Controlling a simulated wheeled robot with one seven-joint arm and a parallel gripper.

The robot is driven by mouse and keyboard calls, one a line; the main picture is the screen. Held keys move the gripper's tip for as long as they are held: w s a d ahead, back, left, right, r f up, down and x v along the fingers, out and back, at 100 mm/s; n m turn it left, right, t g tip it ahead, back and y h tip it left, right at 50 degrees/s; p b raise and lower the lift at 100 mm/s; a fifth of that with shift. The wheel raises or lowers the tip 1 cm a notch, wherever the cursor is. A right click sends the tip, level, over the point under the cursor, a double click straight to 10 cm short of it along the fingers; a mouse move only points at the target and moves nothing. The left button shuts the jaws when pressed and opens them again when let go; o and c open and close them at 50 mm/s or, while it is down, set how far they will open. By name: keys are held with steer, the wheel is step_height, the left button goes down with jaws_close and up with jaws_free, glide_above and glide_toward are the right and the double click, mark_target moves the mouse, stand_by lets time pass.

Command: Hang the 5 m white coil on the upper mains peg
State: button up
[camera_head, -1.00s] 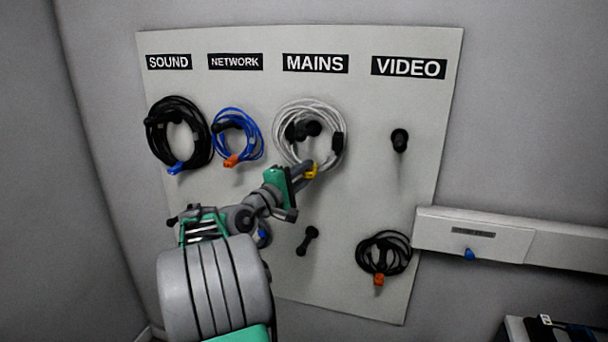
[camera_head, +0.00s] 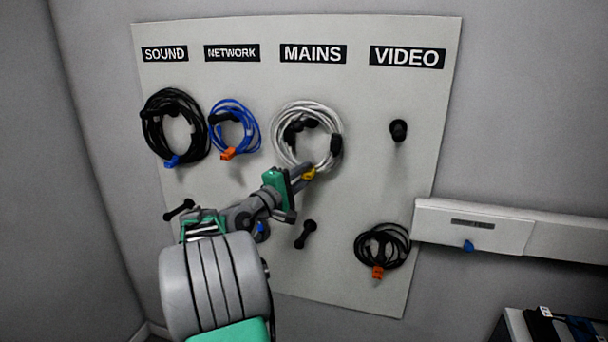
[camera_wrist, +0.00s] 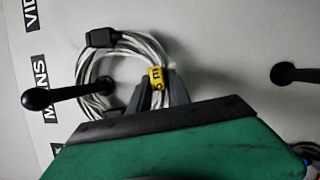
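The white coil (camera_head: 276,118) with a yellow tag hangs against the board under the MAINS label. The tag reads 5 m in the wrist view (camera_wrist: 156,79). The black upper mains peg (camera_head: 298,128) shows inside the loop. In the wrist view the peg (camera_wrist: 62,94) runs out of the loop and its knob stands nearer the camera, so the coil appears to be around it. My gripper (camera_head: 306,171) is at the bottom of the coil. Its fingers (camera_wrist: 161,92) are shut on the coil at the tag. Whether the coil rests on the peg is not clear.
Black (camera_head: 154,112) and blue (camera_head: 256,122) coils hang to the left. The upper video peg (camera_head: 398,130) and lower mains peg (camera_head: 305,234) are empty. A black coil (camera_head: 361,246) with an orange plug hangs lower right. A wall trunking (camera_head: 560,236) is at right.

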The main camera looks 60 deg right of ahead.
steer(key=o, duration=0.5)
steer(key=shift+f, duration=0.15)
